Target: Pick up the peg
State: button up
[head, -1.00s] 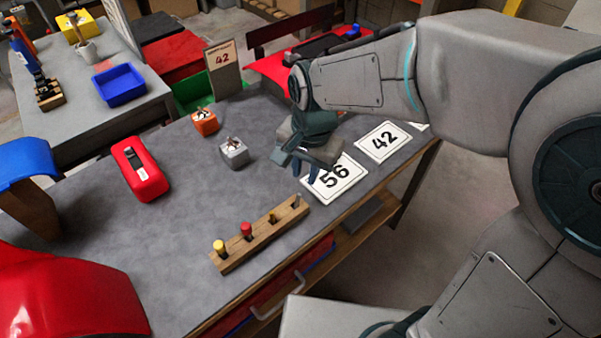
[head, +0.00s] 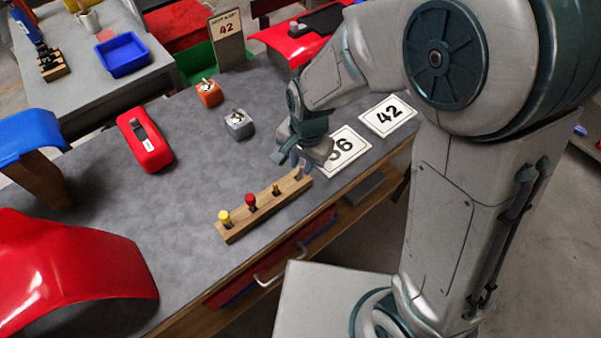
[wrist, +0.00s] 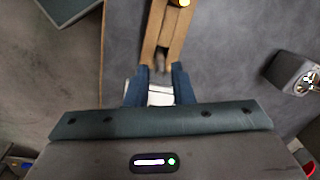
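A wooden rack (head: 265,208) lies on the grey table and also shows in the wrist view (wrist: 178,35). Upright in it are a yellow-topped peg (head: 224,216), a red-topped peg (head: 250,201) and a small brass-coloured peg (head: 276,189). A grey peg (wrist: 161,61) stands at the rack's near end in the wrist view; in the head view it is largely hidden by my gripper. My gripper (head: 298,162) is above the rack's right end. In the wrist view my gripper (wrist: 160,72) has its fingers apart, with the grey peg just beyond and between the tips. Contact is not visible.
A grey cube (head: 239,124), an orange cube (head: 209,93) and a red case (head: 145,140) sit farther left. The table's front edge runs close to the rack.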

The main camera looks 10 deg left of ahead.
aim_at(302, 168)
jog(key=shift+w+a+f, duration=0.1)
jog(key=shift+f, duration=1.65)
grip_shut()
jog(key=shift+r, duration=0.1)
